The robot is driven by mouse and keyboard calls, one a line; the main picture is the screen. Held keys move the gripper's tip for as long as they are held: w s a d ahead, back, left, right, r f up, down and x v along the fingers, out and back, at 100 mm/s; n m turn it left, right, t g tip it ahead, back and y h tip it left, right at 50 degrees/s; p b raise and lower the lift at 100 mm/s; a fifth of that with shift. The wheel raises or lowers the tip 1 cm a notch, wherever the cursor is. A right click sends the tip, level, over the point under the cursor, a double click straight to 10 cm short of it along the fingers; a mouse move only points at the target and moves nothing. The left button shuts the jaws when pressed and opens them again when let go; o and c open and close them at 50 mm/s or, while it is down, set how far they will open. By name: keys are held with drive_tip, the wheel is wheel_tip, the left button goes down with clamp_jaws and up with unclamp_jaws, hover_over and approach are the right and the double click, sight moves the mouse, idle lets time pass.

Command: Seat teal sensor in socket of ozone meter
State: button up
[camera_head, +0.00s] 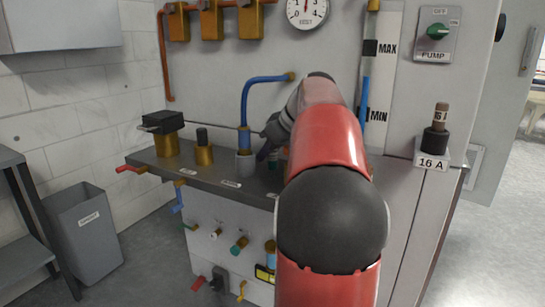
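My red and black arm reaches across the middle of the view to the bench top. My gripper (264,153) shows only as a dark shape at the blue pipe's base; its fingers are too small and covered to read. A small teal patch (284,163) shows beside it on the bench, mostly behind my arm. Two more teal-green pieces are on the front panel: a fitting (239,246) and a short cylinder (270,261). I cannot tell which teal piece is the sensor. No ozone meter or its socket can be made out; my arm covers part of the bench.
A blue bent pipe (246,105) rises by my gripper. A black-topped brass fitting (204,148) and a brass valve with a black box (164,133) stand left on the bench (160,162). A 16 A fuse (438,120) sits right. A grey bin (86,235) stands on the floor.

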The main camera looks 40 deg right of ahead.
clamp_jaws()
drive_tip(key=shift+r, duration=0.1)
